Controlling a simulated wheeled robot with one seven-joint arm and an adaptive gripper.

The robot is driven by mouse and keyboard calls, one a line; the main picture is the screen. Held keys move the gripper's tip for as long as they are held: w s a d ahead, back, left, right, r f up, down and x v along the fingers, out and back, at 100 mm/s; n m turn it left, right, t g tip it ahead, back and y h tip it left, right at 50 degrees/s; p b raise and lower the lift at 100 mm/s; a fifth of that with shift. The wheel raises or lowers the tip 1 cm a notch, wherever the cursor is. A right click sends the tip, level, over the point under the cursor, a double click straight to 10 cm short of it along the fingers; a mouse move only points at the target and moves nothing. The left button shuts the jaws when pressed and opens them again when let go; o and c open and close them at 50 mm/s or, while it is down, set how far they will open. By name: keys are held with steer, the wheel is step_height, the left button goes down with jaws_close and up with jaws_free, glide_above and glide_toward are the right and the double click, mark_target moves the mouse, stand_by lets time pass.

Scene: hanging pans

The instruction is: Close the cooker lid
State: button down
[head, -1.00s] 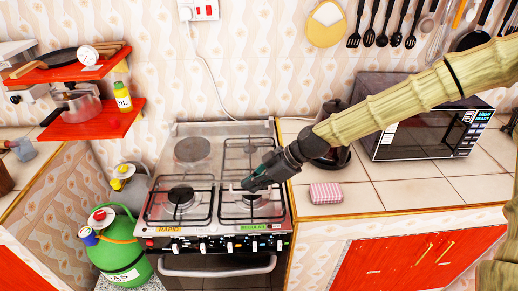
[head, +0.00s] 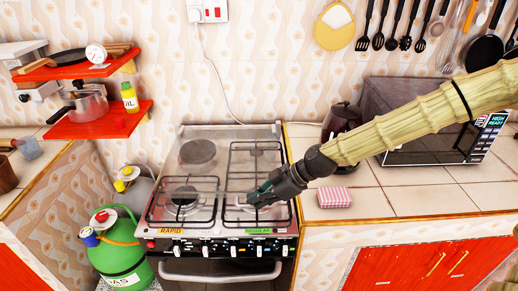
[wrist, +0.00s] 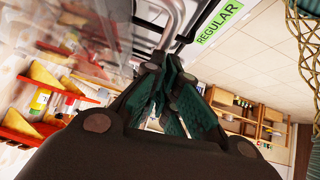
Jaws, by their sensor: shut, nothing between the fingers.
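The cooker (head: 165,232) stands in the middle of the head view, with burners under black grates and a row of knobs in front. Its lid is hard to make out; a thin pale line crosses the burners, and I cannot tell whether it is the lid's edge. The wrist view shows a glassy, reflecting surface (wrist: 95,45) at upper left, perhaps the lid or hob. My gripper (head: 254,197) is shut and empty over the right-hand grate, near the cooker's front. In the wrist view its green-padded fingers (wrist: 178,88) meet; contact with the cooker cannot be judged.
A pink striped block (head: 334,197) lies on the counter right of the cooker, with a dark kettle (head: 340,120) and microwave (head: 425,145) behind it. A green gas cylinder (head: 118,255) stands at left. Red shelves (head: 110,117) hold pans. Utensils hang above right.

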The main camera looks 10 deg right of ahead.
steer(key=a+r+v, duration=0.2)
steer(key=v, duration=1)
steer(key=shift+s+d+r, duration=0.25)
steer(key=shift+s, duration=0.2)
steer(key=shift+s+f, duration=0.1)
